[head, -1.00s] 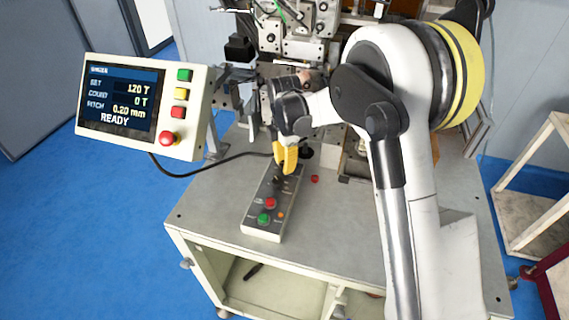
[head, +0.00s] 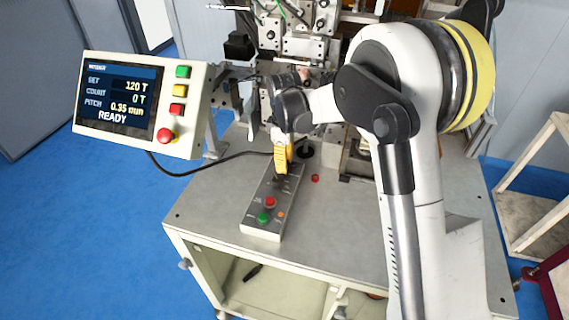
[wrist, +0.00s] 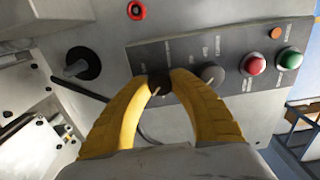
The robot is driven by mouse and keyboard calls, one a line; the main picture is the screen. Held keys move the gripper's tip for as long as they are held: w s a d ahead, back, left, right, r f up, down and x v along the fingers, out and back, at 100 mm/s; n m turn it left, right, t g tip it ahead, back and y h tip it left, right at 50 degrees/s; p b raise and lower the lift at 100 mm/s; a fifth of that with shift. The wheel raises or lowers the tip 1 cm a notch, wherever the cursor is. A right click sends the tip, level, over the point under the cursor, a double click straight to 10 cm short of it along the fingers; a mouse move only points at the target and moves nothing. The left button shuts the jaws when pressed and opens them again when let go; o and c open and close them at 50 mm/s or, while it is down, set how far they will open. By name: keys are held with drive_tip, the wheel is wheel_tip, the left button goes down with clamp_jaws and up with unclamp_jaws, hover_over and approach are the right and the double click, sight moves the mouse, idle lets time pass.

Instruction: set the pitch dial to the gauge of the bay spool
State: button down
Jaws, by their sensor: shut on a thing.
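My gripper (head: 281,172) has its yellow fingers down at the far end of the grey control box (head: 261,234). In the wrist view my gripper (wrist: 159,82) is shut on a dark dial (wrist: 157,86) with a pale pointer mark, at one end of the panel row. The panel lettering is too small to read. The display (head: 118,98) at the left reads SET 120 T, COUNT 0 T, PITCH 0.35 mm, READY. I cannot make out the bay spool or its gauge label in these views.
A second knob (wrist: 211,75), a red button (wrist: 253,64), a green button (wrist: 290,58) and an orange lamp (wrist: 275,32) sit along the panel. The winder (head: 300,48) stands behind.

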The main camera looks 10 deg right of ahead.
drive_tip(key=m, duration=0.4)
drive_tip(key=shift+m, duration=0.3)
drive_tip(key=m+b, duration=0.1)
drive_tip(key=m, duration=0.3)
drive_tip(key=shift+m, duration=0.3)
drive_tip(key=m, duration=0.4)
drive_tip(key=shift+m, duration=2.4)
drive_tip(key=c, duration=1.1)
unclamp_jaws()
drive_tip(key=shift+o, duration=0.2)
